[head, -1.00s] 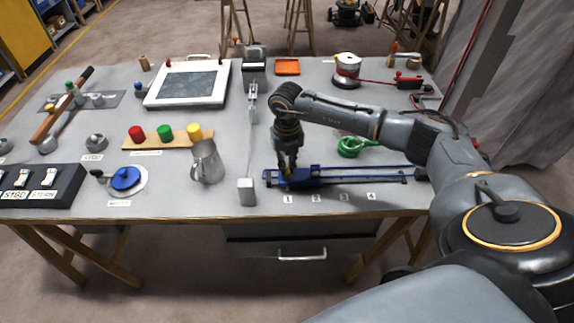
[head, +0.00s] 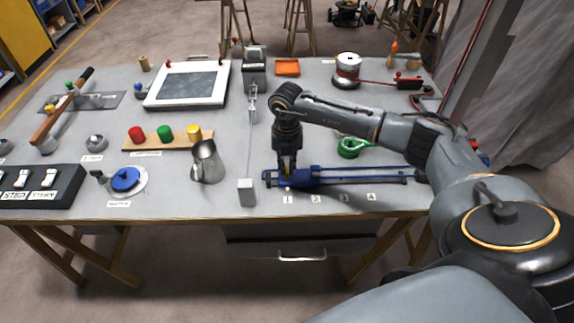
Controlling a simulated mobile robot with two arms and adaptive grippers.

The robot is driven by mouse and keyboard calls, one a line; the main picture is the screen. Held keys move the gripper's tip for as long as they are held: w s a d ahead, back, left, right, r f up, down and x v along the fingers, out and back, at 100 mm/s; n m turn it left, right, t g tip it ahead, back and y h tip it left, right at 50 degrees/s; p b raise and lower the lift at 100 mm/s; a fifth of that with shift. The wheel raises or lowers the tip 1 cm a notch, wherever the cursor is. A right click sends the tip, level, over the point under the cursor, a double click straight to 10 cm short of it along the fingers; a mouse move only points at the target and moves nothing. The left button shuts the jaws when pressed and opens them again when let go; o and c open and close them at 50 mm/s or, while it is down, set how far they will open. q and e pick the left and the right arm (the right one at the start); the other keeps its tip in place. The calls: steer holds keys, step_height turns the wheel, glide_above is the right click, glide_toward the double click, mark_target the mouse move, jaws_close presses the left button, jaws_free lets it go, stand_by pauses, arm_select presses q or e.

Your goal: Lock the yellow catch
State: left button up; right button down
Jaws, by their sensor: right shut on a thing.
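A small yellow part, which looks like the yellow catch (head: 287,170), shows between the fingers of my right gripper (head: 288,174). It sits at the left end of the blue carriage (head: 306,178) on a blue rail. The carriage stands near the label 1 (head: 288,199). My right gripper points down and is shut on the yellow part. The fingers hide most of it, so I cannot tell its exact position. My left gripper is not in view.
A green coil (head: 350,147) lies behind the rail. The table's front edge is close.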

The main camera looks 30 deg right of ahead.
mark_target(287, 169)
steer(key=c, duration=1.4)
jaws_free()
step_height(287, 169, up, 12)
